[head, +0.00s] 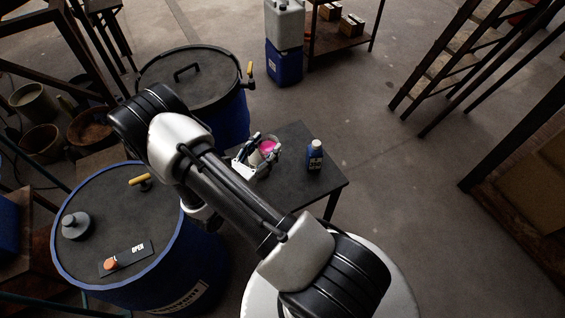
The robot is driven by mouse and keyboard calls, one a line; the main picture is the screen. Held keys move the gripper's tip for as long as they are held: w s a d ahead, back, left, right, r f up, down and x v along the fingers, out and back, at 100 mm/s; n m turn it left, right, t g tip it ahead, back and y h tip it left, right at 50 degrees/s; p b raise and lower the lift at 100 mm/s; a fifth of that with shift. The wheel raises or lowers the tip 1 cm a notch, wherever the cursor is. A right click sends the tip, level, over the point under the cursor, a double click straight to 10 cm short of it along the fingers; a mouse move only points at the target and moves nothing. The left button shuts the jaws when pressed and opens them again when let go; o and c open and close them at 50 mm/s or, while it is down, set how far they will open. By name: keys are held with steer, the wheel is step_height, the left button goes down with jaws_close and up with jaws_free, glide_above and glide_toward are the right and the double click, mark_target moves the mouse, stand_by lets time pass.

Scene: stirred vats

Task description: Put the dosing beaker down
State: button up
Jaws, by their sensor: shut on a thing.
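The dosing beaker (268,146) shows a bright pink inside and is partly hidden by my gripper. My gripper (259,152) is shut on the beaker, in the middle of the head view. The beaker appears over the small dark table (327,178), near its left part. I cannot tell from this angle whether its base touches the tabletop.
A blue bottle (315,156) stands on the table to the right of the beaker. A closed lidded vat (205,80) is behind left, and a blue vat (160,232) with an "OPEN" label is at front left. Bare tabletop lies between and around the beaker and bottle.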

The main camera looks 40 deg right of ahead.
steer(key=s+d+f+m+g, duration=0.1)
steer(key=s+d+f+g, duration=0.1)
steer(key=s+d+f, duration=0.1)
steer(key=b, duration=0.6)
glide_above(280, 185)
steer(key=s+a, duration=0.3)
steer(key=shift+d+f, duration=0.15)
steer(key=shift+f, duration=4.5)
steer(key=shift+d+f, duration=0.1)
steer(key=shift+f, duration=4.5)
steer(key=shift+f, duration=0.15)
steer(key=o, duration=1.2)
steer(key=shift+c, duration=0.2)
